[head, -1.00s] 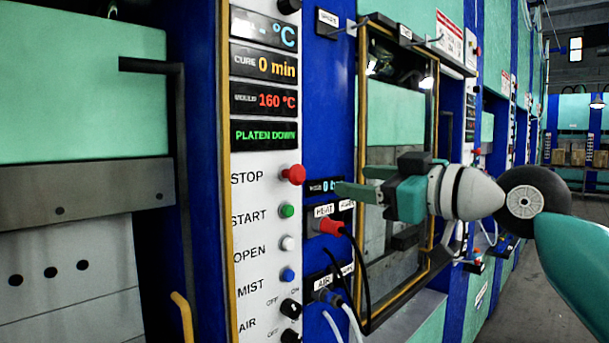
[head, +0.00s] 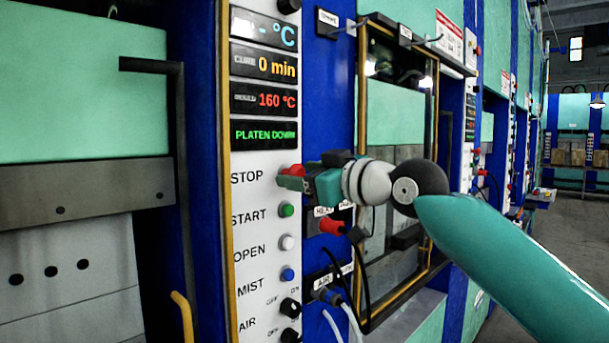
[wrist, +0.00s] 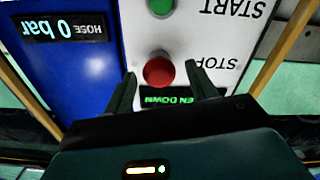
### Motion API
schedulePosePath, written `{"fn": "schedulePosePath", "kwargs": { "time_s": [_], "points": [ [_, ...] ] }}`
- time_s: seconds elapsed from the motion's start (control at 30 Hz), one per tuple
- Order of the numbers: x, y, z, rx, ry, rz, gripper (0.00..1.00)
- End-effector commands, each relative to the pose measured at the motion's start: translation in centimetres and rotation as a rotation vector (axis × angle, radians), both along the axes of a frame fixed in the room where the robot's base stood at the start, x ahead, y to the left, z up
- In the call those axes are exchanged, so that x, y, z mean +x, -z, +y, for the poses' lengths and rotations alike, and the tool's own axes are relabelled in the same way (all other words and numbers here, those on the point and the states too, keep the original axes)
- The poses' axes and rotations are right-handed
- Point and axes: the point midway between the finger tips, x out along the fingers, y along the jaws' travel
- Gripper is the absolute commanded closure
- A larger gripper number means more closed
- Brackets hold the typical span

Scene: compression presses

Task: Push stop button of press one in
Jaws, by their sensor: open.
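The red STOP button (head: 296,170) is on the white control panel of the nearest press, beside the word STOP. In the head view my gripper (head: 288,176) is right at the button and partly covers it. In the wrist view the round red button (wrist: 159,71) shows upside down with its panel, just beyond and between the two fingertips of my gripper (wrist: 160,80). The fingers are apart with nothing held. Whether they touch the button or panel, and whether the button is pressed in, I cannot tell.
Below are the green START button (head: 287,210), white OPEN button (head: 287,243) and blue MIST button (head: 288,274). The PLATEN DOWN display (head: 265,134) is above. The aisle at right is open.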

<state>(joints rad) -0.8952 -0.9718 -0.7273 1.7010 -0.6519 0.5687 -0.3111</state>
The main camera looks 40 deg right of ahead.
Motion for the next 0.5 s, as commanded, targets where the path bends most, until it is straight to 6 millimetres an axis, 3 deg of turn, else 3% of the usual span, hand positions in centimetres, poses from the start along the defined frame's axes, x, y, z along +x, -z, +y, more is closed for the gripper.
{"fn": "schedulePosePath", "kwargs": {
  "time_s": [0.03, 0.3, 0.5],
  "points": [
    [-0.02, -0.01, -0.02, 0.000, 0.000, 0.000, 0.45],
    [-0.04, 0.01, 0.00, 0.000, 0.000, 0.000, 0.98],
    [0.50, 0.04, 0.05, 0.000, -0.001, 0.001, 1.00]
  ]
}}
